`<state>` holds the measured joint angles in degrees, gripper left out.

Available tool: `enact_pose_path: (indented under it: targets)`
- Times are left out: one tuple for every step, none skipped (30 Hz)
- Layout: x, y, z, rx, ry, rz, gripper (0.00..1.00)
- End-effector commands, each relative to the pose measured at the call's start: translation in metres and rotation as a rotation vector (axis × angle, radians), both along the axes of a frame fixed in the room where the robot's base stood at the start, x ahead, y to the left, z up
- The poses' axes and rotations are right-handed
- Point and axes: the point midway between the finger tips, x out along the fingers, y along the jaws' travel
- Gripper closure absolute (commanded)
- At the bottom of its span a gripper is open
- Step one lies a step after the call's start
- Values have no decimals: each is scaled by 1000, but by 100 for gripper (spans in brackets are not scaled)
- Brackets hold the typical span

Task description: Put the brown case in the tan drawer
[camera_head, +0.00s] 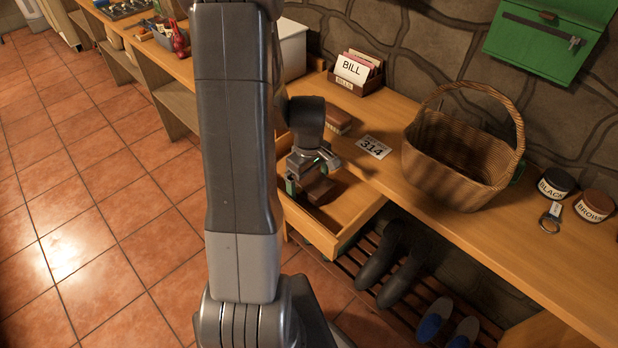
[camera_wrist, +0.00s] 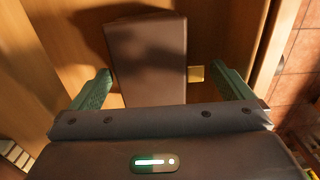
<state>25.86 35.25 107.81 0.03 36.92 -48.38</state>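The tan drawer (camera_head: 352,228) is pulled out from under the wooden counter. The brown case (camera_head: 319,189) is at the drawer, below my gripper (camera_head: 308,180). In the wrist view the brown case (camera_wrist: 148,58) lies over the drawer's wooden floor (camera_wrist: 222,30), between my two green fingers (camera_wrist: 166,88). The fingers are spread wide, with a clear gap on the case's right side. A small brass-coloured piece (camera_wrist: 196,73) shows at the case's right edge. My gripper hides part of the case and drawer in the head view.
On the counter stand a brown block-like object (camera_head: 338,120), a card marked 314 (camera_head: 373,147), a BILL card box (camera_head: 352,75), a wicker basket (camera_head: 455,160) and two labelled jars (camera_head: 555,184). Boots (camera_head: 385,262) and blue shoes (camera_head: 435,318) sit on a slatted rack below.

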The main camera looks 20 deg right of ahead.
Motion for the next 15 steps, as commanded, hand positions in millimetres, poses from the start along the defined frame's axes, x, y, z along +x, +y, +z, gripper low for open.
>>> enact_pose_path:
  targets:
    - [0,0,0,0,0,0,0]
    - [0,0,0,0,0,0,0]
    - [0,0,0,0,0,0,0]
    - [0,0,0,0,0,0,0]
    - [0,0,0,0,0,0,0]
    - [0,0,2,0,0,0,0]
    - [0,0,3,0,0,0,0]
    - [0,0,4,0,0,0,0]
    - [0,0,7,-1,-1,0,0]
    - [1,0,10,-1,-3,0,0]
    - [1,0,13,-1,-3,0,0]
    - [1,0,19,-2,-3,0,0]
    - [1,-1,25,-2,-5,0,0]
    - [1,0,30,-2,-4,0,0]
    - [1,0,38,-3,-6,0,0]
